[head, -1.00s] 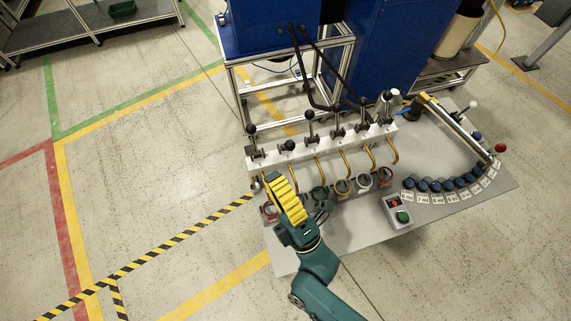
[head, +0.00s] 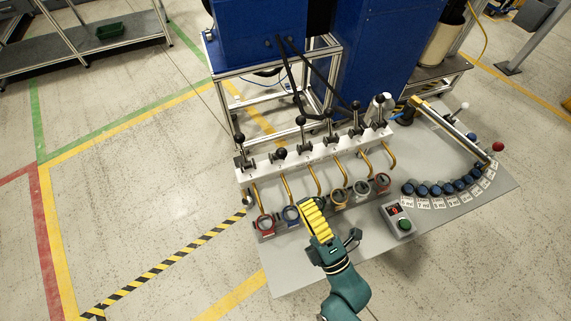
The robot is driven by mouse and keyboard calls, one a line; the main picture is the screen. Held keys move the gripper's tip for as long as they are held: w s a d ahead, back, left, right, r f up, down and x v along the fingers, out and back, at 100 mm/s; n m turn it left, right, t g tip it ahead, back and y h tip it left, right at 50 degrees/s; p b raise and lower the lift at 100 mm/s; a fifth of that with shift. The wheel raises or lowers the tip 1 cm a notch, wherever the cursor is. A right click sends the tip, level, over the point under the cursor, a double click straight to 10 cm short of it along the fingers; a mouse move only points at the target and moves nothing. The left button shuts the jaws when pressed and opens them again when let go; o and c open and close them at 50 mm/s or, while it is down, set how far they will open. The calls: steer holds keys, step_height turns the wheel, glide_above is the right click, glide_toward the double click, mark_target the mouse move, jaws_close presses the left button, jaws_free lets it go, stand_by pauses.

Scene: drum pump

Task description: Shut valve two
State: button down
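A white valve manifold (head: 318,150) with a row of black-knobbed levers stands on the grey table. The second lever from the left (head: 279,156) is tipped low towards me, while the leftmost lever (head: 239,150) and the others stand upright. I cannot read the numbers marked by the valves. My gripper (head: 313,212), with yellow ribbed fingers, is in front of the manifold, over the row of cups and apart from the levers. It covers the third cup from the left. Whether its fingers are open or shut cannot be told.
Curved brass pipes lead to cups, including a red cup (head: 265,225) and a blue cup (head: 291,215). A button box (head: 397,219) and an arc of blue-capped containers (head: 447,187) are to the right. A blue machine (head: 375,65) stands behind. The table front is clear.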

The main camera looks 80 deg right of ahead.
mark_target(280, 156)
steer(key=x, duration=0.9)
steer(key=shift+w+d+r, duration=0.15)
steer(key=shift+w+r, duration=0.05)
steer(key=shift+w, duration=0.05)
steer(key=shift+r, duration=0.1)
steer(key=p, duration=0.3)
steer(key=shift+w+d+r+y, duration=0.1)
steer(key=shift+r+y, duration=0.1)
steer(key=shift+y, duration=0.1)
